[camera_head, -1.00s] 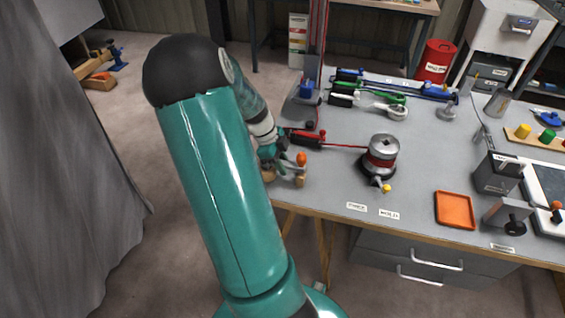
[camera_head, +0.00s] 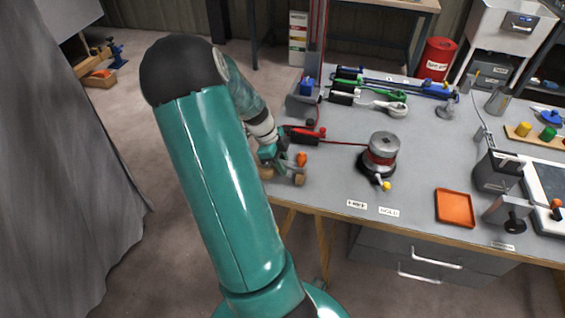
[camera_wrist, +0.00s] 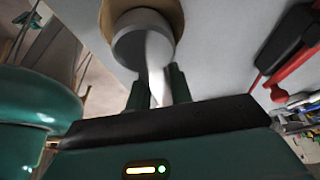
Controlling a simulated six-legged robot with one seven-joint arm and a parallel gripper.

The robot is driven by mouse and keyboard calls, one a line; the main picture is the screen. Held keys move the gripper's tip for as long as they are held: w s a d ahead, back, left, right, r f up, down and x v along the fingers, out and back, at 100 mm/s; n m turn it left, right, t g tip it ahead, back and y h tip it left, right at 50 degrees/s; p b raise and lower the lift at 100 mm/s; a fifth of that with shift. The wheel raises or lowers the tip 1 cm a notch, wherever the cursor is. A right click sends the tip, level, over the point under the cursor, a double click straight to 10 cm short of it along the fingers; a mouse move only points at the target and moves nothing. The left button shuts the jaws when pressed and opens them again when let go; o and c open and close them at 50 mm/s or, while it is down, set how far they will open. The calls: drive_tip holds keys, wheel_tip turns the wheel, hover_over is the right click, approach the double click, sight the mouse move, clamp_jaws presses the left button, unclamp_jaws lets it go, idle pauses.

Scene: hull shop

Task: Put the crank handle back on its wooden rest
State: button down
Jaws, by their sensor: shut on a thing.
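My gripper (camera_wrist: 158,92) is shut on the crank handle (camera_wrist: 157,68), with a green finger on each side of its pale metal bar. The handle's round grey metal end (camera_wrist: 130,49) lies against or just in front of a tan wooden piece of the rest (camera_wrist: 176,14). In the head view, my gripper is partly hidden by my arm at the table's left edge. The handle's orange knob (camera_head: 301,159) shows just right of it. The wooden rest (camera_head: 299,178) shows below the knob. I cannot tell whether the handle is fully seated.
A winch drum (camera_head: 382,149) with a yellow-tipped lever stands to the right on the grey table. A red line runs to it from a red-and-black tool (camera_head: 302,135) just behind the rest. An orange tray (camera_head: 454,208) lies near the front edge. Floor is open at left.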

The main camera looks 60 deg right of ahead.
drive_tip(key=c, duration=0.8)
unclamp_jaws()
drive_tip(key=shift+o, duration=0.2)
drive_tip(key=shift+r, duration=4)
